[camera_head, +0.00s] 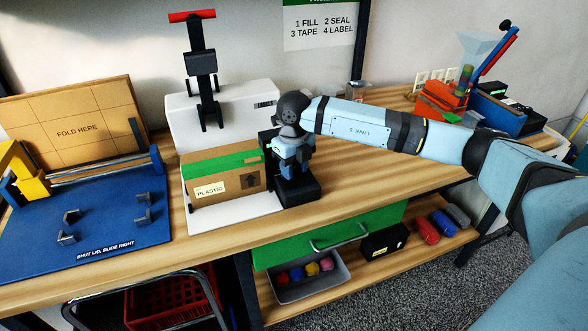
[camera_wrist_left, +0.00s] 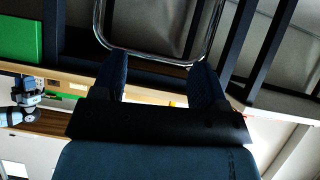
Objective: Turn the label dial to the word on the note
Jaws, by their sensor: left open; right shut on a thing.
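The note, a pale label reading PLASTIC (camera_head: 210,190), is on the front of a cardboard box (camera_head: 236,183) with green tape on top. The box sits on the white base (camera_head: 235,222) of the press-like station. My right gripper (camera_head: 292,172) points down at a black unit (camera_head: 298,194) at the box's right. It is shut on the label dial, which its fingers and wrist hide. A small dark strip (camera_head: 265,104) on the white back panel is too small to read. My left gripper (camera_wrist_left: 160,78) is open and empty in the left wrist view, and out of the head view.
A blue folding board (camera_head: 100,230) with a yellow clamp stands at left. A red-topped lever (camera_head: 192,16) rises behind the box. Orange and blue equipment (camera_head: 445,100) stands at far right. The green drawer (camera_head: 330,238) is below the tabletop. Bare wood lies right of the black unit.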

